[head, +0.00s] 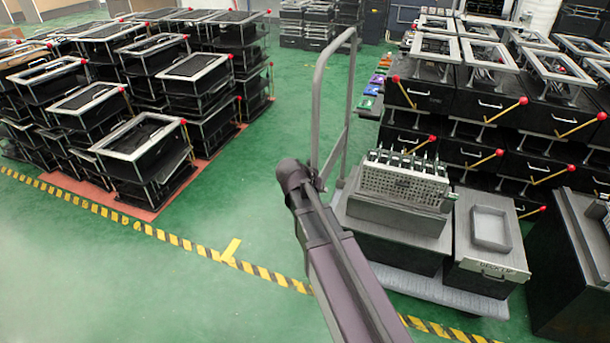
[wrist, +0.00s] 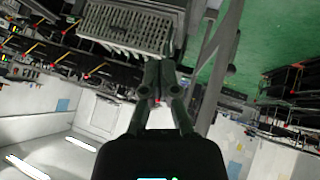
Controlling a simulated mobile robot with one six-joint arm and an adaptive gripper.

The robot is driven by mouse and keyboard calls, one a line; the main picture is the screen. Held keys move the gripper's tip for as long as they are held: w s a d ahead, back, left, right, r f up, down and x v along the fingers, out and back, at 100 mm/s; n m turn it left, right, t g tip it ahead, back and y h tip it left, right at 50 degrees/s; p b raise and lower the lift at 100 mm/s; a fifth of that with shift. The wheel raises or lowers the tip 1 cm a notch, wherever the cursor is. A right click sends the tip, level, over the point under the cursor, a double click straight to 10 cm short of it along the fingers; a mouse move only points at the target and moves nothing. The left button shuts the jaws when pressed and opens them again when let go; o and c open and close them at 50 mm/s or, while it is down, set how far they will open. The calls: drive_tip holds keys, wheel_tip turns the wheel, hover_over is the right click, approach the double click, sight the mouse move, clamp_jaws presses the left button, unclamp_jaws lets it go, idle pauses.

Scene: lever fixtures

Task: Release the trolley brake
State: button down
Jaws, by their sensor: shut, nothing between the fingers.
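The trolley has a tall grey tube handle (head: 317,105) and a flat grey platform (head: 440,292) loaded with dark boxes. My arm reaches up from the bottom of the head view, and its dark end is beside the foot of the handle. The fingers are not clear there. In the wrist view, my gripper (wrist: 159,68) is shut and empty, its fingertips close together in front of the load. A grey handle post (wrist: 215,50) slants past to its right, apart from the fingers in the picture. I cannot make out the brake in either view; my arm hides part of the trolley.
A perforated grey case (head: 400,178) and a box with a grey tray (head: 491,230) ride on the trolley. Stacked black units with red-knobbed levers (head: 505,108) stand behind right. More stacks (head: 150,150) stand left. Green floor (head: 150,270) with a striped line is clear in front.

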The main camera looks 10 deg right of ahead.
sight(308, 164)
drive_tip(key=w+a+f+t+h+b, duration=0.1)
drive_tip(key=w+a+f+t+b, duration=0.1)
drive_tip(key=w+b, duration=0.3)
drive_tip(key=w+a+f+m+t+h+b, duration=0.1)
drive_tip(key=w+a+f+t+b, duration=0.1)
drive_tip(key=w+a+b, duration=0.3)
drive_tip(key=w+a+f+m+t+h+b, duration=0.1)
drive_tip(key=w+a+f+t+b, duration=0.2)
drive_tip(key=w+b, duration=0.2)
drive_tip(key=shift+a+f+h+b, duration=0.2)
drive_tip(key=shift+h+b, duration=0.1)
drive_tip(key=shift+b, duration=0.45)
drive_tip(key=shift+w+d, duration=0.1)
drive_tip(key=b+x, duration=0.2)
drive_tip(key=x, duration=1)
drive_tip(key=shift+w+d+f+b, duration=0.1)
drive_tip(key=shift+w+d+b, duration=0.05)
drive_tip(key=shift+w+b, duration=0.2)
drive_tip(key=shift+w+d, duration=0.35)
drive_tip(key=shift+w, duration=0.05)
